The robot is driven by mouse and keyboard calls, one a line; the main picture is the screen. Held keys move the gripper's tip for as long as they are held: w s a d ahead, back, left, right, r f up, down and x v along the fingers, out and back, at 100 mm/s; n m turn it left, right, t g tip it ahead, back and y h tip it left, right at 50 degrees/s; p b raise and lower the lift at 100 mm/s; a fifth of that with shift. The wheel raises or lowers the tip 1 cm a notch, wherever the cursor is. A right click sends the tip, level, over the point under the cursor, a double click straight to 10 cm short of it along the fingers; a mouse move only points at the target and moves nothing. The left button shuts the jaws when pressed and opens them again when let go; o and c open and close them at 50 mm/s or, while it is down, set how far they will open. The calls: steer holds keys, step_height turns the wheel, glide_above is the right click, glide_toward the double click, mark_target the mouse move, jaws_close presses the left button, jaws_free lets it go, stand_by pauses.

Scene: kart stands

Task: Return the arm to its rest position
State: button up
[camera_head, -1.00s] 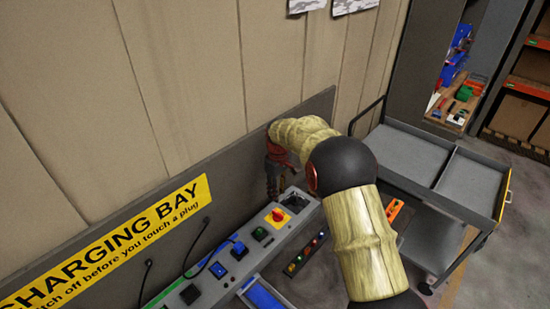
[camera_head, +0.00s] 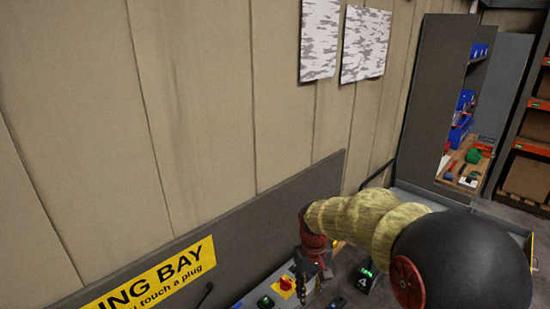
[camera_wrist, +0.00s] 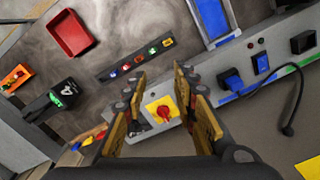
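My arm shows in the head view as tan sleeved links with a black joint, reaching from the lower right toward the charging bench. My gripper (camera_head: 318,268) hangs at its end above the bench, by the red and yellow switch (camera_head: 287,284), its tips partly cut off or hard to make out. In the wrist view my gripper (camera_wrist: 160,82) has its two fingers apart with nothing between them. The red and yellow switch (camera_wrist: 163,113) shows on the bench beyond the gap, apart from the fingers.
A grey board with a yellow charging sign (camera_head: 155,281) runs along the wall. Shelving (camera_head: 530,140) stands at right.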

steer(key=s+d+r+m+t+b, duration=0.1)
steer(key=s+d+r+t+b, duration=0.1)
steer(key=s, duration=0.6)
steer(key=s+d+r+m+t+b, duration=0.1)
steer(key=s+d+b, duration=0.3)
steer(key=s, duration=0.4)
steer(key=s+d+r+m+t+b, duration=0.1)
steer(key=s+d+r+t+b, duration=0.2)
steer(key=s, duration=0.6)
steer(key=shift+r+m+b, duration=0.2)
steer(key=shift+m+b, duration=0.1)
steer(key=shift+b, duration=0.2)
